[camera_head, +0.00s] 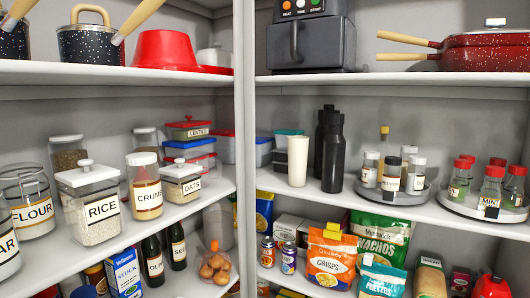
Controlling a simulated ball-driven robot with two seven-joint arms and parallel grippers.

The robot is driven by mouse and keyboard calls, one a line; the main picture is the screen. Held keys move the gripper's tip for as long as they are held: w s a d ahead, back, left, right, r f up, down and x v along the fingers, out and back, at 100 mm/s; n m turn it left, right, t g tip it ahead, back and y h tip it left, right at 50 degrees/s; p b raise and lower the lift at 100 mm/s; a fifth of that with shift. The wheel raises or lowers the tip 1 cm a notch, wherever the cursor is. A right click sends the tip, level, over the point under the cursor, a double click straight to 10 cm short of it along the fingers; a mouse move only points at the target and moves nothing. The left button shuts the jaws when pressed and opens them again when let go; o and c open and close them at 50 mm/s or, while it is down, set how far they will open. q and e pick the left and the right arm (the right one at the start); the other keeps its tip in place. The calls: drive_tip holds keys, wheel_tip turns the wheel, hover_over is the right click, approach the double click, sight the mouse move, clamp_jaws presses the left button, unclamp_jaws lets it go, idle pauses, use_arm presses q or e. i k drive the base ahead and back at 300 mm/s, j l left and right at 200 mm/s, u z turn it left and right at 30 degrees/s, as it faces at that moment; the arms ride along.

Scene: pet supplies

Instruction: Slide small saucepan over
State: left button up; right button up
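A red upturned bowl-like item (164,49) stands close to the saucepan's right. Neither of my grippers is in view.
A white upright post (244,150) divides the shelves. A dark air fryer (310,42) and red lidded pans (490,52) with wooden handles stand on the top right shelf, with free room between them. Labelled jars such as rice (95,205) crowd the shelf below the saucepan.

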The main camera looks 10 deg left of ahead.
sight(88, 45)
drive_tip(key=u, duration=1.35)
